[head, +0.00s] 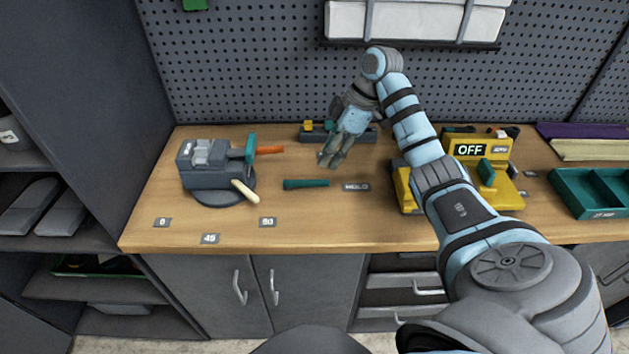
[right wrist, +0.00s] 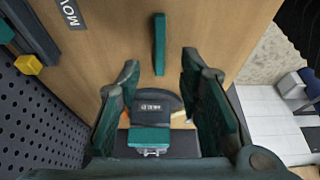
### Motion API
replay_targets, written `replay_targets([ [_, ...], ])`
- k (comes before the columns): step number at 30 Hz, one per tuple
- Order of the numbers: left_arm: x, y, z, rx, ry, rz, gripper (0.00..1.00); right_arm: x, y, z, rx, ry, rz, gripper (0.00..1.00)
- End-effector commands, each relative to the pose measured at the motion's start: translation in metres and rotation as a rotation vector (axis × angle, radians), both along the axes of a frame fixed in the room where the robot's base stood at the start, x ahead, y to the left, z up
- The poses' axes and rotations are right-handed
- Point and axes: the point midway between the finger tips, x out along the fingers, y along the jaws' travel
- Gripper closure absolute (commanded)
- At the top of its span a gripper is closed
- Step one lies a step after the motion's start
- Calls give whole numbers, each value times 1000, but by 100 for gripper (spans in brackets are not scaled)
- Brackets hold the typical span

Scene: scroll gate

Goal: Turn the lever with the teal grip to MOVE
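A teal bar-shaped grip (head: 306,184) lies across the wooden bench in the head view; it also shows in the right wrist view (right wrist: 160,45). A small grey label (head: 356,187) sits at its right, its text blurred. In the right wrist view this label (right wrist: 70,12) is partly cut off and seems to read MOVE. My right gripper (head: 331,160) hangs over the bench behind the teal grip, apart from it. In the wrist view its fingers (right wrist: 160,68) are wide apart with nothing between them. My left gripper is not in view. The lever's pivot is not clear.
A grey vise (head: 205,165) with a teal block, orange rod and cream handle stands left, near labels 0, 45 and 90. A yellow device (head: 495,190) reading OFF and a teal tray (head: 590,190) stand right. A pegboard (head: 250,60) rises behind. The front middle bench is clear.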

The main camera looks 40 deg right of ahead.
Motion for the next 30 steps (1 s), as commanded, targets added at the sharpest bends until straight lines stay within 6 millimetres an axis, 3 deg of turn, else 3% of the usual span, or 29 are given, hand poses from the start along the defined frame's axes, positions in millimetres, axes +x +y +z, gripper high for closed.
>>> replay_targets([
  [6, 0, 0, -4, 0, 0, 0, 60, 13, 18, -55, 0, 2, -1, 67],
  [10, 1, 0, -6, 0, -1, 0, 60, 18, 24, -75, 0, 0, -2, 67],
  [20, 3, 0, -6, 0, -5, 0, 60, 20, 26, -82, -3, -2, -3, 67],
  [26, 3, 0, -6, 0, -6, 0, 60, 20, 26, -82, -3, -2, -3, 99],
  [30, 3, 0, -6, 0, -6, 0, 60, 20, 26, -82, -2, -1, -4, 100],
])
